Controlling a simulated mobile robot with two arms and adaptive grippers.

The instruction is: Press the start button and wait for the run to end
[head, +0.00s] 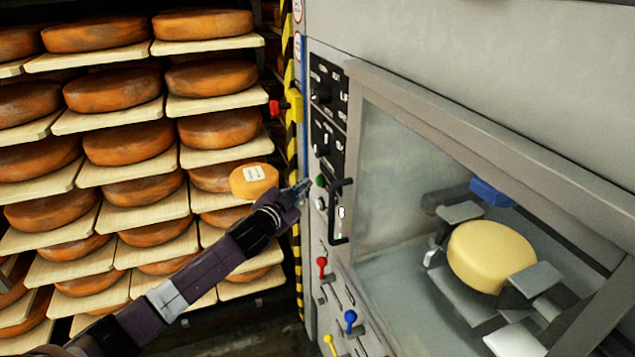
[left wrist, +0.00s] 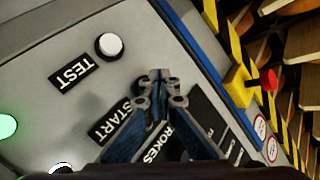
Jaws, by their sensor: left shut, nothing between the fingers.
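The green start button (head: 320,181) is on the grey machine's control panel, left of the window. My left gripper (head: 303,186) is shut and empty, its tips at or just short of this button; I cannot tell whether they touch. In the left wrist view the shut fingertips (left wrist: 160,76) lie beside the START label (left wrist: 110,122) and hide the button. A white button (left wrist: 108,46) with a TEST label sits apart from them. A pale yellow cheese wheel (head: 490,257) is behind the machine's window, among grey holders. My right gripper is not in view.
A lit green lamp (left wrist: 6,126) shows at the panel's edge. A yellow box with a red knob (head: 293,104) is on the machine's left edge. Red (head: 322,266), blue (head: 350,320) and yellow levers sit below the panel. Racks of orange cheese wheels (head: 113,88) fill the left.

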